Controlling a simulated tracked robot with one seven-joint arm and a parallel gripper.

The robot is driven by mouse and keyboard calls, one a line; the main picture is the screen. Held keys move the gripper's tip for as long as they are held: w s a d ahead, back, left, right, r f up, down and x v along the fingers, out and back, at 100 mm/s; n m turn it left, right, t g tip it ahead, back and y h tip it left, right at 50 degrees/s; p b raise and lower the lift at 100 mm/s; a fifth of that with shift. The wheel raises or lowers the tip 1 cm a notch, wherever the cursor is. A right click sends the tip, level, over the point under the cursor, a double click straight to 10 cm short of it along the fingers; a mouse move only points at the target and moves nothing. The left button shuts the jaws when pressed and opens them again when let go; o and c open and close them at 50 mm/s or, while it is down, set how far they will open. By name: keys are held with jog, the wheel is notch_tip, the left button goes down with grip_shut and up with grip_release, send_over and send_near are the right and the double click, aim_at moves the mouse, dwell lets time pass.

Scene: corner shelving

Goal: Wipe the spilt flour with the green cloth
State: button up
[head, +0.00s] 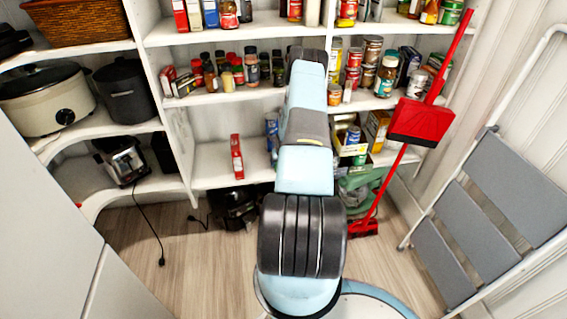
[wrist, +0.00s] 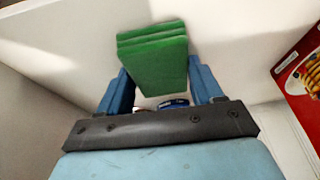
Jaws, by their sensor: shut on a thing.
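The green cloth (wrist: 152,50) looks like a thick folded stack in the wrist view. My gripper (wrist: 158,68) has its two blue fingers on either side of the cloth and is shut on it. Beyond the cloth is a pale shelf surface with light and shadow on it. I cannot make out the spilt flour against the white surfaces in either view. In the head view my arm reaches into the shelving, and its own links hide the gripper and the cloth.
A red box (head: 236,157) stands on the lower shelf left of my arm; a red box with a food picture (wrist: 306,80) shows at the wrist view's right edge. Jars and tins (head: 232,72) fill shelves above. A red dustpan (head: 421,121) and grey step ladder (head: 505,185) stand right.

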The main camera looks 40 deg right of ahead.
jog(key=shift+a+f, duration=0.15)
jog(key=shift+a, duration=0.05)
jog(key=shift+d+r, duration=0.2)
jog(key=shift+r, duration=2.95)
jog(key=shift+r, duration=0.1)
jog(key=shift+r, duration=1.4)
jog(key=shift+d, duration=0.1)
